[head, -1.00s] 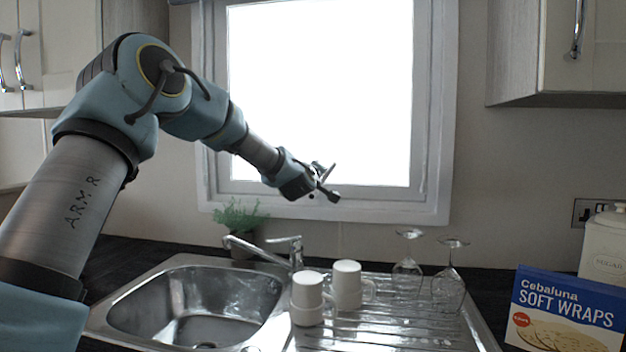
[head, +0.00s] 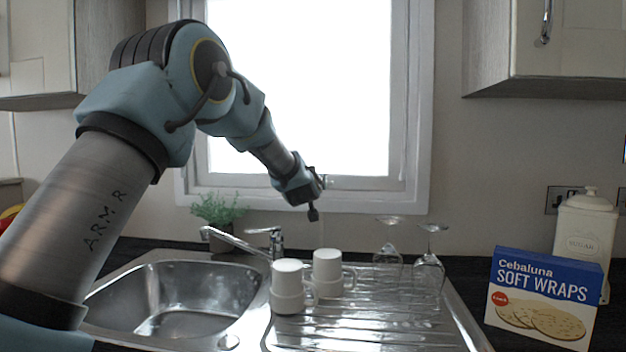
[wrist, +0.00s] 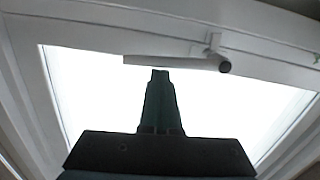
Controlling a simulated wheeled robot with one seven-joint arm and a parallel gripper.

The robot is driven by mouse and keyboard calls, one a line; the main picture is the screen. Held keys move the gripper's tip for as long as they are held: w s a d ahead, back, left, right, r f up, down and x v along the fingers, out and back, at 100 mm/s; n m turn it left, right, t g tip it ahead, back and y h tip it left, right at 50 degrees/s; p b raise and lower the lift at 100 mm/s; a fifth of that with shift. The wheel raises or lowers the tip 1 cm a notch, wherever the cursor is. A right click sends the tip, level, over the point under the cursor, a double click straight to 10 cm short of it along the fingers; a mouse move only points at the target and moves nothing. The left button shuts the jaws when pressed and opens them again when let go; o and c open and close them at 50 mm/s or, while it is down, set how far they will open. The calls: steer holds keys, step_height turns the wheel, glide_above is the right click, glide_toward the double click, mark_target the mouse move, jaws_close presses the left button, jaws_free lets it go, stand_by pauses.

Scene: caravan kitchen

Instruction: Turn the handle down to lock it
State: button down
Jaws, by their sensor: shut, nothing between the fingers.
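The window handle (wrist: 175,62) is a pale bar on the bottom frame of the window, lying about level across the wrist view, with a round dark-faced end at its right. In the head view only a small bit of the handle (head: 331,181) shows beside my gripper. My gripper (head: 320,182) is at the lower window frame, close to the handle. In the wrist view my gripper (wrist: 160,73) is shut and empty, its tips just below the bar in the picture. I cannot tell whether they touch it.
Below are a sink with a tap (head: 240,241), a potted plant (head: 217,208), two stacks of white mugs (head: 288,287), upturned glasses (head: 428,270) and a wraps box (head: 542,300). Wall cupboards (head: 545,50) hang on both sides. Space before the window is clear above the tap.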

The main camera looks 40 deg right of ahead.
steer(key=shift+f, duration=0.45)
stand_by(0.4)
